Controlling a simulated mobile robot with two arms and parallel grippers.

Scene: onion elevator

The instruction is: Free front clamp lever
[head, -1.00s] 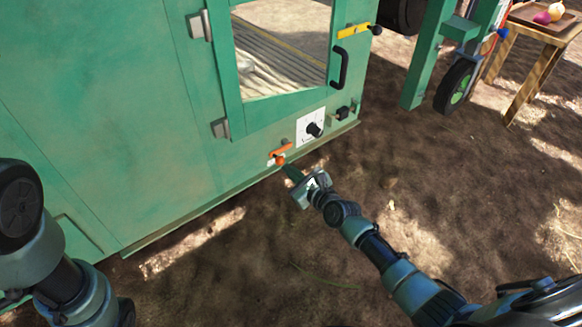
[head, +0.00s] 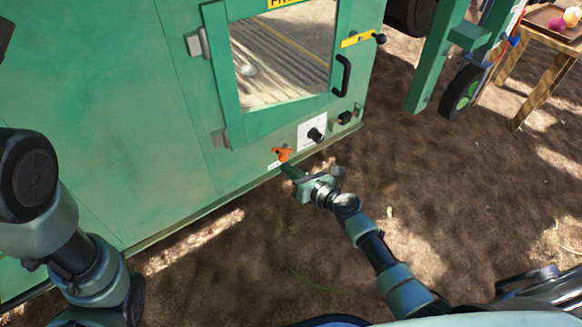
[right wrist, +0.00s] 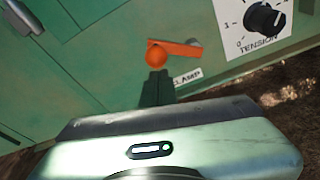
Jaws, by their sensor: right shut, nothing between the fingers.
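The orange clamp lever (head: 282,152) sits low on the front of the green machine, left of the tension dial. In the right wrist view the lever (right wrist: 183,48) is a flat bar with a round orange knob near its left end, above a partly hidden "CLAMP" label (right wrist: 187,77). My right gripper (head: 285,167) is shut and empty, its dark green fingertips just below the knob. In the right wrist view the fingertips (right wrist: 157,78) nearly meet the knob; I cannot tell whether they touch it. My left arm shows at left, but its gripper is out of view.
The tension dial (right wrist: 264,18) is right of the lever. Above are a door with a window (head: 283,50), a black handle (head: 343,76) and a yellow latch (head: 362,40). A green post and wheel (head: 460,92) stand at right. The dirt ground in front is open.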

